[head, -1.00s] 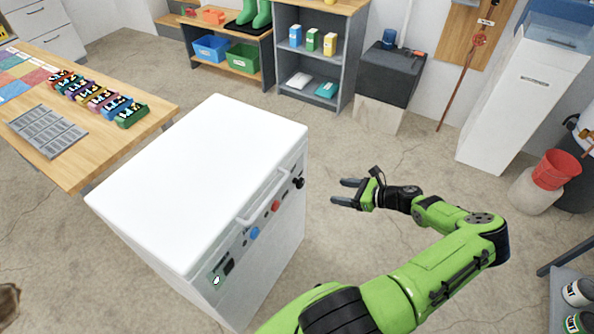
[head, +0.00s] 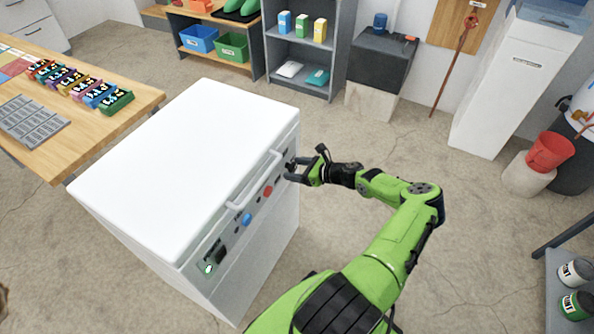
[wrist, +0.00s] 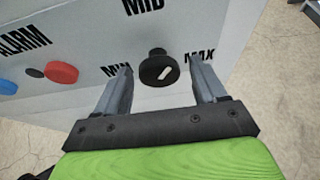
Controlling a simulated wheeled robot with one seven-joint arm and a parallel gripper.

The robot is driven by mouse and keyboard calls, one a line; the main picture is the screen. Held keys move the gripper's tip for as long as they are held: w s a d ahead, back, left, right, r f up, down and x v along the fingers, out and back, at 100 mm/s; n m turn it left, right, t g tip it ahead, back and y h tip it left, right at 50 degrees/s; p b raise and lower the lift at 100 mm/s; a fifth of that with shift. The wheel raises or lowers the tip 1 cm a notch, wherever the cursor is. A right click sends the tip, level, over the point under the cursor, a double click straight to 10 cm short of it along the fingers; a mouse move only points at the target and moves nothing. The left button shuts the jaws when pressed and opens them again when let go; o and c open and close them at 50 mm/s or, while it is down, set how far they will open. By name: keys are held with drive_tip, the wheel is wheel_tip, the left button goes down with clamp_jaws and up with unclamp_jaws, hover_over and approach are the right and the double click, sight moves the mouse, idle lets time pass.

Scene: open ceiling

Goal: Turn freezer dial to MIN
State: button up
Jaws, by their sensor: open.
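The white chest freezer (head: 190,150) stands in the middle of the head view, with a control strip along its right side. In the head view the dial is mostly hidden by my gripper (head: 290,172). My gripper (wrist: 163,78) is open, one finger on each side of the dial, with gaps to it.
A red button (wrist: 61,72) and a blue button (wrist: 8,87) sit left of the dial near the ALARM label. A white handle (head: 255,180) juts from the freezer just left of my gripper.

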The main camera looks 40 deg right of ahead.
drive_tip(key=shift+c, duration=0.3)
drive_tip(key=c, duration=1)
drive_tip(key=shift+o, duration=0.2)
